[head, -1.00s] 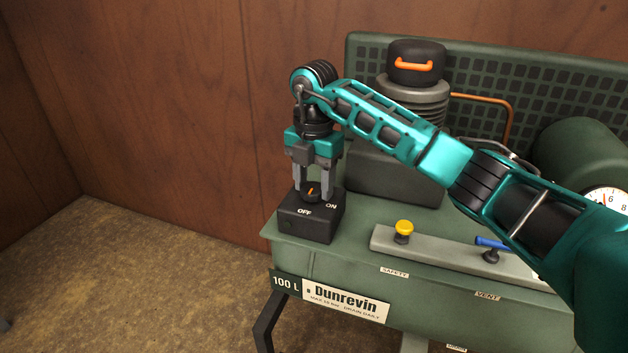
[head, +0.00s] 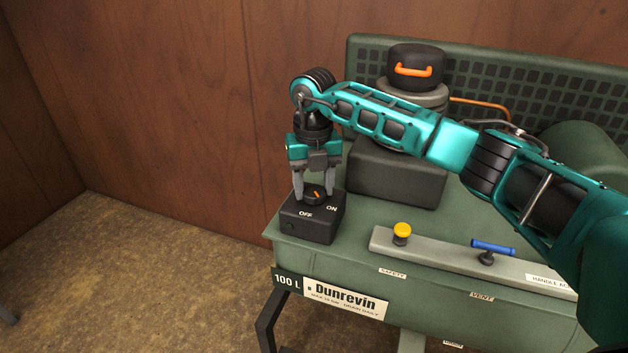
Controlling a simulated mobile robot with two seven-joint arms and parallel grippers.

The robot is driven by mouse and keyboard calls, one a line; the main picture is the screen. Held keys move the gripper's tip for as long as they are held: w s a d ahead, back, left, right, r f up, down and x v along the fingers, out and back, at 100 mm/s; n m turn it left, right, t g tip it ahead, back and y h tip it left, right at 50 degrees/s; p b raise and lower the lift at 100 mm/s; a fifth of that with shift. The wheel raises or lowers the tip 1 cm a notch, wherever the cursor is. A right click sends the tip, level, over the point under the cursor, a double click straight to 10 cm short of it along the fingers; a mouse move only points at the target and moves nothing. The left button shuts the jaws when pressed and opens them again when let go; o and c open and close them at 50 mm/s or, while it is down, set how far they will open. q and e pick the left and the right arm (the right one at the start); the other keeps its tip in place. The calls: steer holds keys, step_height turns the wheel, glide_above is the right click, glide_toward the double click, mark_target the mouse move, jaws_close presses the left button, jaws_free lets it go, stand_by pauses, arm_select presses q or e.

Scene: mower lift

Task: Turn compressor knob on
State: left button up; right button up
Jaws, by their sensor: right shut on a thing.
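The compressor knob (head: 314,197) is a round black dial with an orange mark, on top of a black switch box (head: 309,224) lettered OFF and ON. The box stands at the left end of the green compressor (head: 335,257). The orange mark slants up and to the left, not straight at either word as far as I can tell. My right gripper (head: 314,191) points straight down over the box, its two grey fingers shut on the knob from both sides. My left gripper is not in view.
A yellow safety knob (head: 402,231) and a blue vent handle (head: 492,247) stand on a grey bar to the right. Behind are the dark motor (head: 416,68) with an orange handle and a dark mesh guard. A wooden wall (head: 170,110) is close behind the box.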

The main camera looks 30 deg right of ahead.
mark_target(312, 190)
steer(key=n, duration=0.4)
steer(key=shift+r+n, duration=0.1)
steer(key=shift+n, duration=0.2)
steer(key=shift+a+n, duration=0.15)
steer(key=shift+n, duration=2.15)
steer(key=o, duration=1)
steer(key=shift+o, duration=0.2)
step_height(312, 190, up, 13)
steer(key=shift+p, duration=0.45)
